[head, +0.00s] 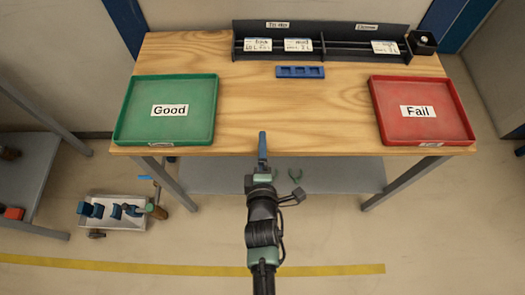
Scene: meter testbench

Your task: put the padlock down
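My gripper (262,146) is in the middle of the head view, at the near edge of the wooden bench (290,120). Its narrow blue end is seen nearly edge-on, so I cannot tell whether it is open, shut or holding something. I cannot make out a padlock in this view; one at the gripper would be hidden or too small to tell.
A green "Good" tray (142,132) and a red "Fail" tray (438,128) look empty. A dark rack (345,29) with white cards, a blue slotted block (299,72) and a black box (423,42) are behind. A grey bin (118,220) sits lower left. The bench middle is clear.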

